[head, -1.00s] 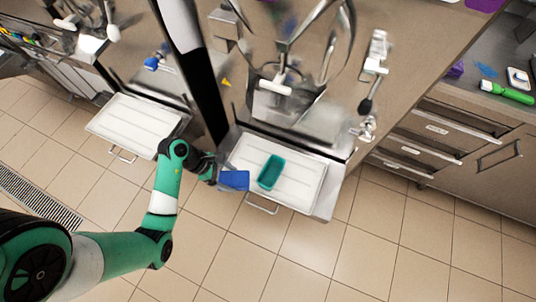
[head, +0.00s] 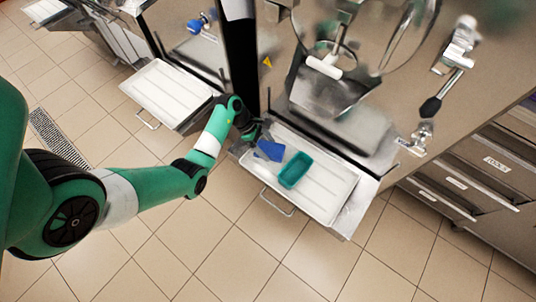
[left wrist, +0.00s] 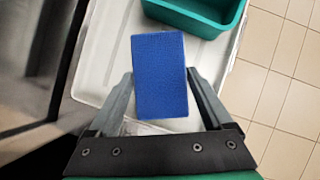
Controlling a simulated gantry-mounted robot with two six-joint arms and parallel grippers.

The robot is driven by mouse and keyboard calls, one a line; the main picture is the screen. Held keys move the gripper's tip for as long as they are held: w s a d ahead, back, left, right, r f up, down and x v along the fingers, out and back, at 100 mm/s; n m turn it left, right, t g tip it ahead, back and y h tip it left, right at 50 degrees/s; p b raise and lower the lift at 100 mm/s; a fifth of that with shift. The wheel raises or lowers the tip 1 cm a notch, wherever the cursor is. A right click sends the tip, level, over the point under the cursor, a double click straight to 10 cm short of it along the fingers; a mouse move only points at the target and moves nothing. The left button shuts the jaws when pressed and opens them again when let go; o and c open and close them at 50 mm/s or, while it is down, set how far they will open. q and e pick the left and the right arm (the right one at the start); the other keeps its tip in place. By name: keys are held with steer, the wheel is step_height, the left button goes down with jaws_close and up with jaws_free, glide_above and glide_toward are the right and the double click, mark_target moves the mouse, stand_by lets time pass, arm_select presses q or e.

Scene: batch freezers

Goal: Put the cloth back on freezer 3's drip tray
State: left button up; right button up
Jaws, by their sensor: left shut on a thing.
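The blue cloth (head: 271,150) looks like a flat folded rectangle. My left gripper (head: 254,135) is shut on it, and the left wrist view shows the cloth (left wrist: 160,75) between the two fingers. The cloth is over the left end of a white drip tray (head: 325,193); I cannot tell whether it touches the tray. A teal open container (head: 295,169) sits on this tray, just right of the cloth. It also shows in the left wrist view (left wrist: 200,14). No freezer number is readable. My right gripper is out of view.
Another white drip tray (head: 168,92) stands to the left, empty. A dark upright panel (head: 241,60) rises between the two freezers. Steel drawers (head: 440,190) are at the right. The tiled floor in front is clear.

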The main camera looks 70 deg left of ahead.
mark_target(268, 150)
arm_select(q)
steer(key=shift+w+a, duration=0.1)
steer(key=shift+f, duration=0.2)
step_height(268, 150, down, 4)
steer(key=b, duration=0.3)
steer(key=shift+w+a+r, duration=0.1)
steer(key=shift+w+r, duration=0.05)
steer(key=shift+r, duration=0.2)
steer(key=o, duration=1.1)
steer(key=shift+o, duration=0.2)
steer(key=p+v, duration=0.6)
steer(key=v, duration=0.6)
